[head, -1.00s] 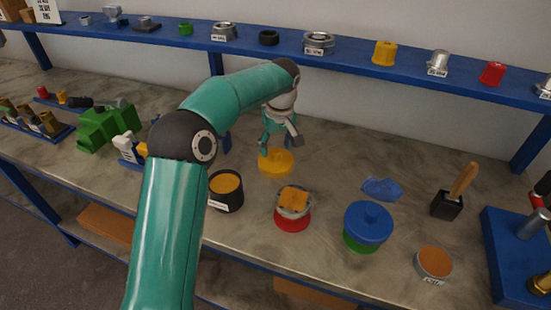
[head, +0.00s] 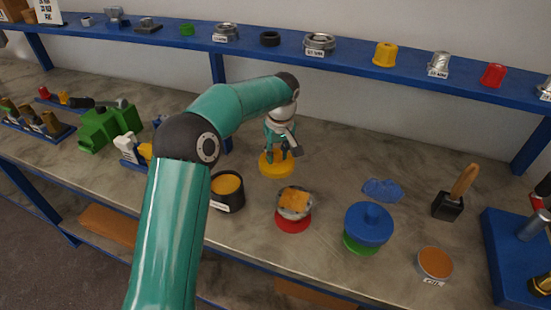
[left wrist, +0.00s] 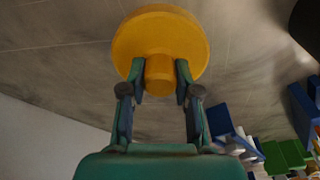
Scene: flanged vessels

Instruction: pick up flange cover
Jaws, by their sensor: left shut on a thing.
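The yellow round flange cover (head: 276,166) lies on the grey workbench, behind the black cup and the red-based vessel. My left gripper (head: 279,154) points down over it in the head view. In the left wrist view the cover's disc (left wrist: 158,32) shows with its central knob (left wrist: 160,76) between the two fingers of my left gripper (left wrist: 160,84). The fingers are shut on the knob. I cannot tell whether the cover is clear of the bench. My right gripper is not in view.
A black cup with yellow contents (head: 227,190), a red-based flanged vessel (head: 294,207) and a blue-lidded green vessel (head: 368,226) stand in front. A blue cloth (head: 382,189) and a brush in a black holder (head: 452,200) are at right. A blue shelf (head: 350,65) runs behind.

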